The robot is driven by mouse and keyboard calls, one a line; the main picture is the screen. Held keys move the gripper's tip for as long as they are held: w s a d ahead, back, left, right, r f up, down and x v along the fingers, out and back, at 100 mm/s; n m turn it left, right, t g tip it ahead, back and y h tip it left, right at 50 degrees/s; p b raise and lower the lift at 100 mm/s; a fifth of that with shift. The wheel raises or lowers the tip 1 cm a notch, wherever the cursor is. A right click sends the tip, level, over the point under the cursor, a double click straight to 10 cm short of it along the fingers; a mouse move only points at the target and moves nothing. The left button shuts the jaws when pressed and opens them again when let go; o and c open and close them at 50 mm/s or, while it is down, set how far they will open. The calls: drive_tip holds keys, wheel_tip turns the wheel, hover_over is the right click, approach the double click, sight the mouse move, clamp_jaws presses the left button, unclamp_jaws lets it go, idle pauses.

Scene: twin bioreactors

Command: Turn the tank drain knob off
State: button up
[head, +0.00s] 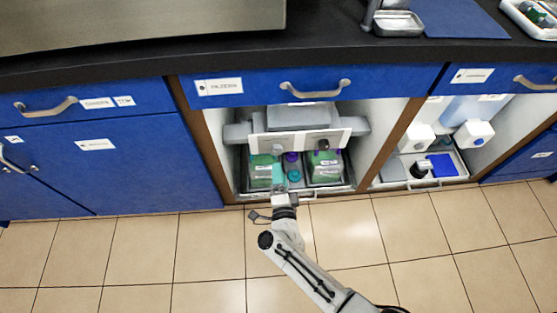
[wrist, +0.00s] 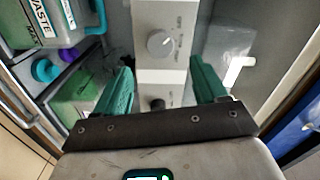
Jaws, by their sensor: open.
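A white control panel (head: 303,139) sits in the open cabinet bay under the counter, above the bottles. In the wrist view the panel (wrist: 151,14) carries a round light grey knob (wrist: 160,43) with a small pointer mark and printing around it. A darker knob (wrist: 157,104) sits lower, between my fingers and partly hidden by the gripper base. The printing is too small to read, so I cannot tell which is the tank drain knob. My gripper (wrist: 160,65) is open and empty, its teal fingers either side of the panel strip. In the head view my gripper (head: 279,178) is in front of the bay.
Green-filled bottles (head: 325,167) and purple and teal caps stand in a tray below the panel. A waste jug (wrist: 60,20) is at the wrist view's upper left. Wooden bay walls (head: 205,135) flank the opening. The tiled floor (head: 150,250) is clear.

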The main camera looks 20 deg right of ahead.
drive_tip(key=shift+v, duration=1.2)
drive_tip(key=shift+a, duration=0.1)
